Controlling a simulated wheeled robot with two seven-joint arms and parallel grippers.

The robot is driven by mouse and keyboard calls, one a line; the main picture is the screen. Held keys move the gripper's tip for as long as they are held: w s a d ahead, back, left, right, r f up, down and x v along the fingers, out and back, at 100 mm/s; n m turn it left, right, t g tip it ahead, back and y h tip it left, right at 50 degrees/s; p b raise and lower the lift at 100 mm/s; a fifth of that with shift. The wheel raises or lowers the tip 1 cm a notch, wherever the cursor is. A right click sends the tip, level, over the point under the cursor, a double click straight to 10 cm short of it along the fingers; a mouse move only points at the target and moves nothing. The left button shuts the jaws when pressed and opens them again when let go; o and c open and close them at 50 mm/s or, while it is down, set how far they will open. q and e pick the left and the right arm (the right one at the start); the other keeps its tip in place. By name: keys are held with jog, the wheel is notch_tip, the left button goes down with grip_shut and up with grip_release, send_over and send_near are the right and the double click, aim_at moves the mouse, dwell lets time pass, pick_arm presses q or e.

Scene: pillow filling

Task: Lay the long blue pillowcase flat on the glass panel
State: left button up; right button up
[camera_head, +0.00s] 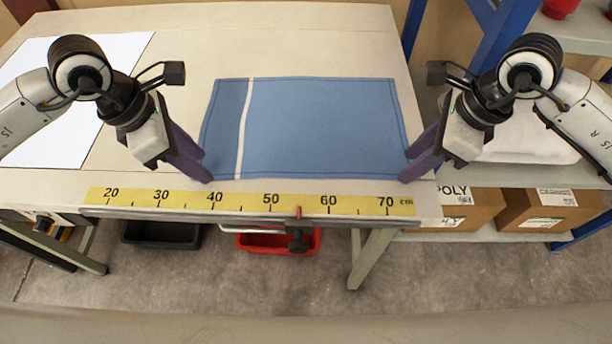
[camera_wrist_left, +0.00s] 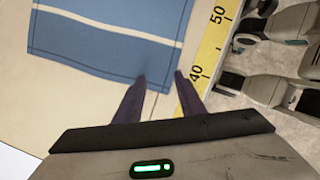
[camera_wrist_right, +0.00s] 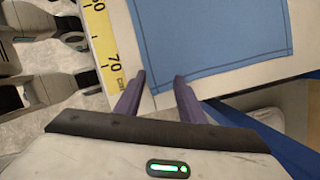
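The long blue pillowcase (camera_head: 320,125) lies flat on the table, with a white stripe near its left end. My left gripper (camera_head: 206,168) is at its near left corner. In the left wrist view, that gripper's fingers (camera_wrist_left: 160,77) are apart, with the corner of the blue cloth (camera_wrist_left: 110,55) between them. My right gripper (camera_head: 406,168) is at the near right corner. Its fingers (camera_wrist_right: 159,78) are also apart, with the corner of the cloth (camera_wrist_right: 205,40) between them. A white rectangular sheet or panel (camera_head: 70,135) lies at the table's left; I cannot tell if it is glass.
A yellow ruler (camera_head: 250,202) runs along the front edge of the table (camera_head: 290,30). A red slider (camera_head: 299,213) sits on it. Cardboard boxes (camera_head: 470,210) and a blue-framed shelf stand at the right. The table behind the pillowcase is clear.

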pick_arm(q)
jog(key=shift+f, duration=0.2)
pick_arm(e)
jog(key=shift+f, duration=0.15)
pick_arm(q)
grip_shut()
pick_arm(e)
grip_shut()
pick_arm(q)
jog(key=shift+r, duration=0.15)
